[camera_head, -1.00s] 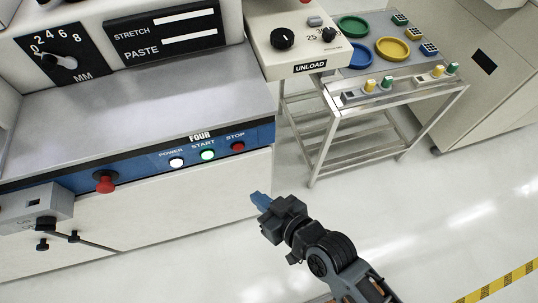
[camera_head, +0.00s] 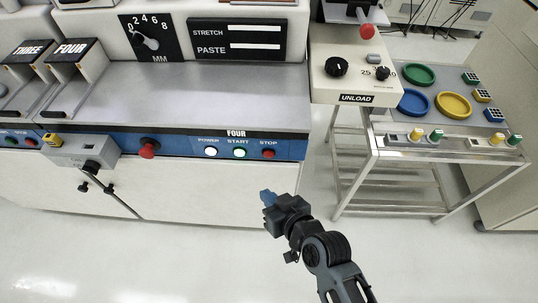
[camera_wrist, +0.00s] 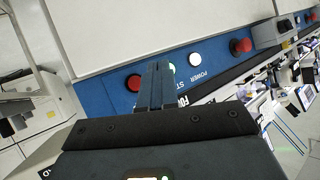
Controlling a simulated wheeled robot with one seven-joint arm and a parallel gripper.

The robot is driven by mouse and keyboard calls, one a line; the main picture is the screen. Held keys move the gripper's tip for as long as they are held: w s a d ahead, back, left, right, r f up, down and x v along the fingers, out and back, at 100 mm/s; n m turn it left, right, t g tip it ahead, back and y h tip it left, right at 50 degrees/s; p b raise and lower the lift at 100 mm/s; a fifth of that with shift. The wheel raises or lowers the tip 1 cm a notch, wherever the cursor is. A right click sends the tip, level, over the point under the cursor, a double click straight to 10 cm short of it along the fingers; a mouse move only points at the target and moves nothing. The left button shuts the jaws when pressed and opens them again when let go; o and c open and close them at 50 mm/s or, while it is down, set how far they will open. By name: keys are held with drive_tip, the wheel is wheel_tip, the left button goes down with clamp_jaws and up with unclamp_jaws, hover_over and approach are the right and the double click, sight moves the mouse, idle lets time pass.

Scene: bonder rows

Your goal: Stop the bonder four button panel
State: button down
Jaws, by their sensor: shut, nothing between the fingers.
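The blue FOUR panel (camera_head: 222,137) runs along the front edge of the bonder. It carries a white POWER button (camera_head: 210,152), a lit green START button (camera_head: 239,153) and a red STOP button (camera_head: 268,154). My gripper (camera_head: 267,195) is shut and empty, with blue fingertips, below the STOP button in the head view and apart from it. In the wrist view the closed fingers (camera_wrist: 158,84) point at the panel. The red STOP button (camera_wrist: 134,83) shows just left of them, the white POWER button (camera_wrist: 195,59) to their right, and START is mostly hidden behind them.
A red mushroom button (camera_head: 148,148) sits left of the panel. A grey box with a black knob (camera_head: 80,152) juts out further left. The UNLOAD unit (camera_head: 352,82) and a metal cart (camera_head: 440,155) with coloured dishes stand right. Floor in front is clear.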

drive_tip(key=shift+w+d+b, duration=0.15)
drive_tip(key=shift+w+b, duration=1.2)
drive_tip(key=shift+w, duration=2.8)
drive_tip(key=shift+w, duration=0.1)
drive_tip(key=shift+w, duration=0.35)
drive_tip(key=shift+w+b, duration=0.4)
drive_tip(key=shift+b, duration=0.1)
drive_tip(key=shift+s, duration=0.1)
drive_tip(key=shift+s+p, duration=0.3)
drive_tip(key=shift+s, duration=0.45)
drive_tip(key=shift+s, duration=0.1)
drive_tip(key=shift+s+p, duration=0.9)
drive_tip(key=shift+s, duration=1.5)
